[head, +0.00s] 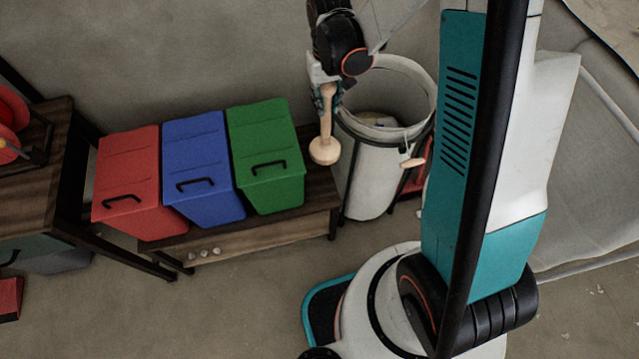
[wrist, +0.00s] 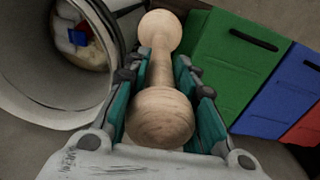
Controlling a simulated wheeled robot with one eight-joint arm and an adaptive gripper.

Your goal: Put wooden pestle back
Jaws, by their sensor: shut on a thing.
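The wooden pestle (head: 325,130) is pale wood with a rounded knob at each end. It hangs nearly upright from my gripper (head: 327,90), its wider end down, between the green bin and the white basket. In the wrist view the pestle (wrist: 162,110) lies between the two teal fingers of my gripper (wrist: 165,85), which are shut on it. Its lower end is in the air, beside the right end of the low wooden bench (head: 318,190). I cannot tell its exact height above the bench.
Red (head: 130,180), blue (head: 200,165) and green (head: 265,155) lidded bins stand in a row on the bench. A round white basket (head: 365,170) with things inside stands to the right. A wooden table (head: 35,180) is at the left. Open floor lies in front.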

